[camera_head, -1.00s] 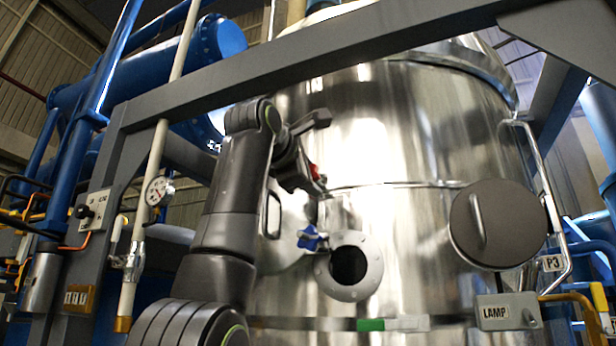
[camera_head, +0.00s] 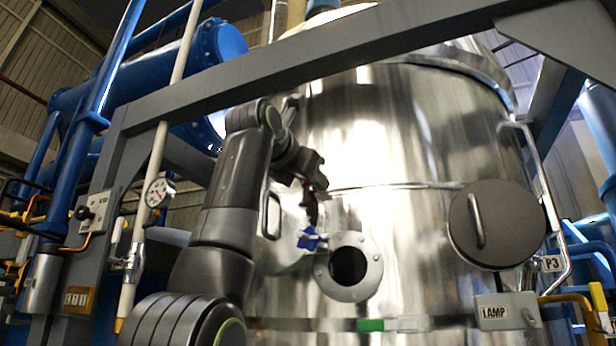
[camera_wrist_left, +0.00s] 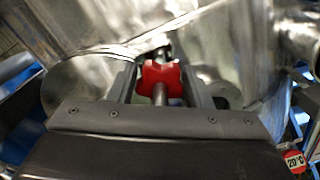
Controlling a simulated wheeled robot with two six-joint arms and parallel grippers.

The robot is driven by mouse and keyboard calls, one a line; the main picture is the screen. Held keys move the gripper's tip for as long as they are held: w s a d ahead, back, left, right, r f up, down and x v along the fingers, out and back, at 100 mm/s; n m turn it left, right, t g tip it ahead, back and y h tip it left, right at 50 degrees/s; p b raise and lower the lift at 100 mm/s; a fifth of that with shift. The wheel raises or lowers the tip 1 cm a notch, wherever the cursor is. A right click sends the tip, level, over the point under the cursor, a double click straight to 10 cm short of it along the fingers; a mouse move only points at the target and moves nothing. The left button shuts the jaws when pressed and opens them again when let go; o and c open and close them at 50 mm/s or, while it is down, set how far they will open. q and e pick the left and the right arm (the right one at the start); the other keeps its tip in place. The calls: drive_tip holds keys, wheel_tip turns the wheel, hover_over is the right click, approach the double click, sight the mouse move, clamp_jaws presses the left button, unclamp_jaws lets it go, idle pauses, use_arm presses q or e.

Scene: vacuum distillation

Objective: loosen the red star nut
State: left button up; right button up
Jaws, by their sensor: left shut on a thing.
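The red star nut (camera_wrist_left: 160,76) shows in the left wrist view, between the two fingers of my left gripper (camera_wrist_left: 161,85), which is shut on it. A metal stud runs through the nut. In the head view my left gripper (camera_head: 312,195) is at the steel vessel's front, above and left of the round port; there the nut is mostly hidden by the fingers. A blue star nut (camera_head: 309,239) sits below the gripper, beside the round port (camera_head: 348,267). My right gripper is not in view.
The steel vessel (camera_head: 420,130) fills the middle. A round dark cover with a handle (camera_head: 498,225) is at the right, above a LAMP box (camera_head: 507,311). A grey beam (camera_head: 300,65) crosses above my arm. A gauge (camera_head: 158,192) and pipes stand at the left.

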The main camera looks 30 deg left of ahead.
use_arm(q)
drive_tip(key=shift+n, duration=0.4)
drive_tip(key=o, duration=1)
drive_tip(key=shift+s+f+b, duration=0.1)
drive_tip(key=shift+s+b, duration=0.25)
drive_tip(key=s+d+b, duration=0.1)
drive_tip(key=s+b, duration=0.5)
drive_tip(key=s, duration=1)
drive_tip(key=shift+s, duration=0.35)
drive_tip(key=shift+w, duration=0.1)
